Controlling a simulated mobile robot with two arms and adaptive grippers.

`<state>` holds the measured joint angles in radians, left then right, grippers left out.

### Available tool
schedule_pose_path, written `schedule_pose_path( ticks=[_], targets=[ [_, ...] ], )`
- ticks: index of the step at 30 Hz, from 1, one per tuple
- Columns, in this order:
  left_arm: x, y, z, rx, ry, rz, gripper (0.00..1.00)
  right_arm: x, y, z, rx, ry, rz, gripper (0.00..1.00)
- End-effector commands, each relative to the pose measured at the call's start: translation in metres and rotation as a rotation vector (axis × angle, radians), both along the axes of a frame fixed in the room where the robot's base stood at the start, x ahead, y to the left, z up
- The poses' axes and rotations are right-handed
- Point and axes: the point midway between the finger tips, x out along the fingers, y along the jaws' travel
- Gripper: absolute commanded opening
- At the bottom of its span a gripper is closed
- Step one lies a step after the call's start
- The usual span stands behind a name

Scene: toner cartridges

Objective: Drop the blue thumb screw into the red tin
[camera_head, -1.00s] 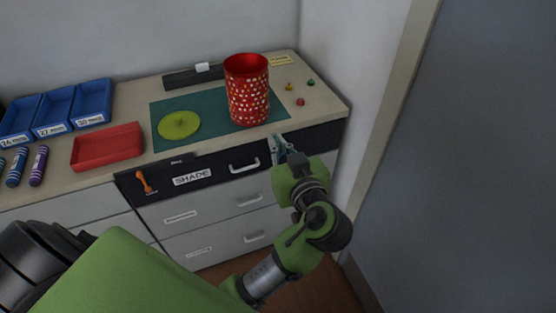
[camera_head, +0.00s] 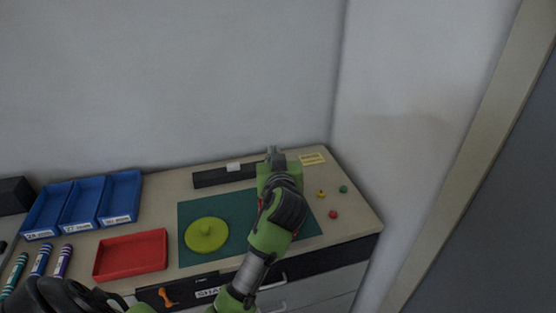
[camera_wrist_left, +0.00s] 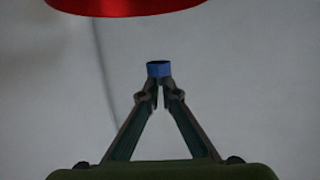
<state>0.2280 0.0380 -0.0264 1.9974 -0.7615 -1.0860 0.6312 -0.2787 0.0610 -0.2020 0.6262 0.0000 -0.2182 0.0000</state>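My left gripper (camera_head: 273,152) is up over the back part of the counter in the head view. In the left wrist view the gripper (camera_wrist_left: 158,86) has its fingers shut on the blue thumb screw (camera_wrist_left: 158,69), which sits at their tips. A curved glossy red edge, which looks like part of the red tin (camera_wrist_left: 125,6), crosses the top of the wrist view, apart from the screw. In the head view I cannot see the tin; my arm covers its place on the mat. My right gripper is not in view.
A green mat (camera_head: 192,250) carries a yellow-green round lid (camera_head: 206,235). Yellow (camera_head: 321,194), red (camera_head: 333,214) and green (camera_head: 343,189) small screws lie right of it. A red tray (camera_head: 130,255) and blue bins (camera_head: 120,195) stand left. Walls close the back and right.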

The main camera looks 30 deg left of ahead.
Motion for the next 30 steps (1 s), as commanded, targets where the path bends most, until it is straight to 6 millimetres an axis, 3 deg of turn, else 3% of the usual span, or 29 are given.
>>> schedule_pose_path(
  ticks=[11, 18, 22, 27, 30],
  targets=[
    [0.000, 0.000, -0.036, 0.002, 0.003, -0.001, 0.00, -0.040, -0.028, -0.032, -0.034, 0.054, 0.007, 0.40],
    [-0.001, 0.000, -0.059, 0.001, 0.002, 0.001, 0.00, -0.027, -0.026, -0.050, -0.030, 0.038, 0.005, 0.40],
    [-0.001, 0.000, -0.061, 0.001, 0.002, 0.000, 0.00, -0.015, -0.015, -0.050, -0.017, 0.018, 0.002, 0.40],
    [-0.001, 0.000, -0.060, 0.001, 0.002, 0.000, 0.00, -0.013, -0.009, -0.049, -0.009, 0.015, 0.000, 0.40],
    [-0.001, 0.000, -0.060, 0.000, 0.001, 0.000, 0.24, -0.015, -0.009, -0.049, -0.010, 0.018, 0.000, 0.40]
  ],
)
